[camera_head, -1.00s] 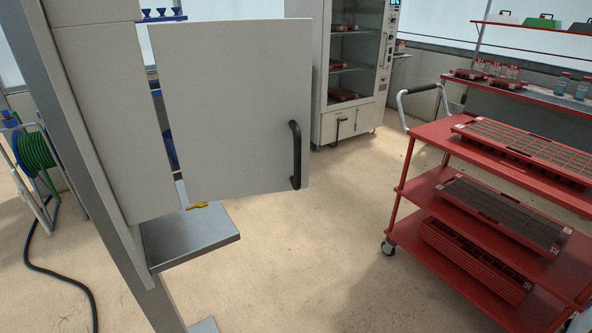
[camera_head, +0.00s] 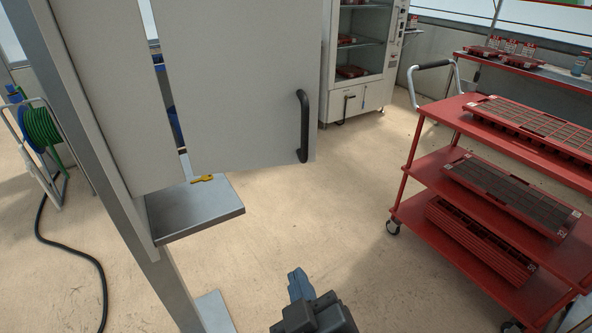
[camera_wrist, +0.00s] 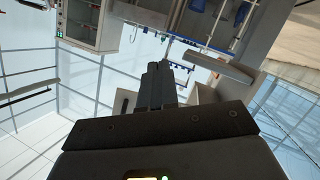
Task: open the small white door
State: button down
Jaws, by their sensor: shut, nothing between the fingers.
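The white door (camera_head: 235,85) is a flat panel at upper left in the head view, its top cut off by the frame. A black upright bar handle (camera_head: 304,127) sits near its lower right corner. A narrow gap shows between the door's left edge and the pale panel beside it; I cannot tell how far the door is swung. My gripper (camera_head: 299,284) is low in the head view, below the handle and apart from it. In the wrist view my gripper (camera_wrist: 157,78) has its fingers together, empty, touching nothing I can see.
A metal shelf (camera_head: 198,212) with a yellow item (camera_head: 203,179) juts out below the door. A red cart (camera_head: 425,192) with seed trays stands at right. A glass-front cabinet (camera_head: 362,60) stands behind. A hose reel (camera_head: 42,128) is at left. The middle floor is clear.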

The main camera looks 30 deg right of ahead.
jog(key=w+a+r+m+h, duration=0.3)
jog(key=r+m+h, duration=0.2)
jog(key=r, duration=0.4)
jog(key=m+g+h, duration=0.3)
jog(key=m+h, duration=0.1)
jog(key=m, duration=0.4)
send_near(304, 135)
jog(key=p+x, duration=0.3)
jog(key=x, duration=0.3)
jog(key=shift+w+d, duration=0.25)
jog(key=shift+w, duration=0.1)
